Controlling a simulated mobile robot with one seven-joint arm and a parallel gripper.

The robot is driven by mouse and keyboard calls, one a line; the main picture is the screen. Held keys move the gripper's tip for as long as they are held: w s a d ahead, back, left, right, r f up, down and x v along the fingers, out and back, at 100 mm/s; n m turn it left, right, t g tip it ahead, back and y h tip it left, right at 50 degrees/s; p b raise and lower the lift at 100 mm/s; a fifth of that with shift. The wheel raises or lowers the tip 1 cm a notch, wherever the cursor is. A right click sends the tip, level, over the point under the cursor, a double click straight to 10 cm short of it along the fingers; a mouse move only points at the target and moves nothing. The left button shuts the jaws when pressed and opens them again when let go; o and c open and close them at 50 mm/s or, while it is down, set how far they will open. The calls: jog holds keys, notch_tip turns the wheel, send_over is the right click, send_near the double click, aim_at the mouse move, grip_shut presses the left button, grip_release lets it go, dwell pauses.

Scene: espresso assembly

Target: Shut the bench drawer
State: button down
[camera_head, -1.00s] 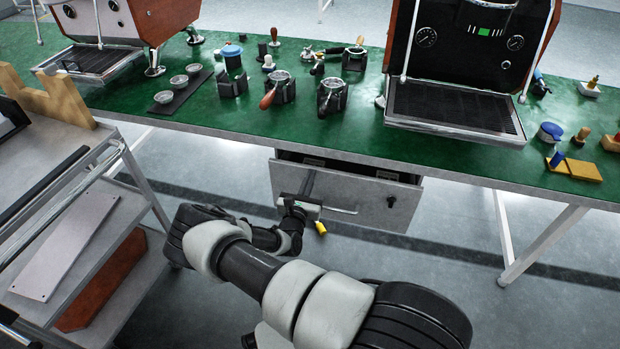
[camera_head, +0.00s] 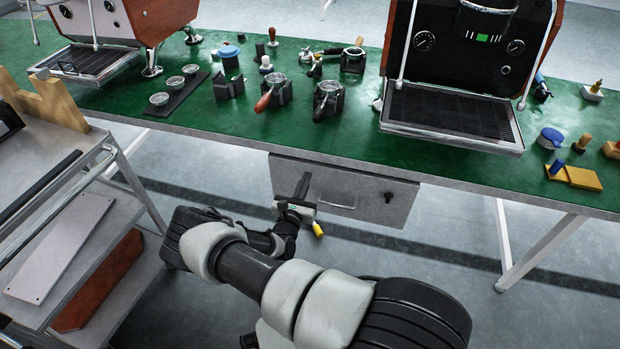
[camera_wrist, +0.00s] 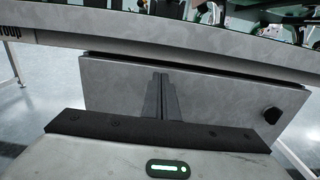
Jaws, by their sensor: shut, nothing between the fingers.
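The bench drawer (camera_head: 350,188) is a grey box front under the green-topped bench. In the head view its front sits close under the bench edge, and its inside is hidden.
The bench (camera_head: 220,137) carries two espresso machines, portafilters and small tools above the drawer. A grey cart (camera_head: 60,235) with shelves stands close to the left of my arm. A bench leg (camera_head: 540,250) stands to the right. The floor between is clear.

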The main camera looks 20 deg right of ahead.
jog(key=p+v, duration=0.2)
jog(key=v, duration=0.8)
jog(key=shift+s+a, duration=0.3)
jog(key=s+d+r+m+g+h, duration=0.1)
jog(key=s+d+r+m+g, duration=0.15)
jog(key=r+m+g, duration=0.45)
jog(key=s+d+r+m+g, duration=0.25)
jog(key=r+m, duration=0.35)
jog(key=r, duration=0.3)
jog(key=s+d+r+m+g+h, duration=0.1)
jog(key=s+r+m+g, duration=0.2)
jog(key=r+m+g, duration=0.4)
jog(key=s+a+r+m+t+y, duration=0.4)
jog(key=s+r+m+y, duration=0.15)
jog(key=s+r, duration=0.5)
jog(key=s+a+r+m+t+y, duration=0.35)
jog(key=s+r+y, duration=0.35)
jog(key=r, duration=0.6)
notch_tip(320, 180, up, 22)
jog(key=p, duration=2.2)
jog(key=shift+a+p, duration=0.25)
jog(key=shift+p, duration=0.1)
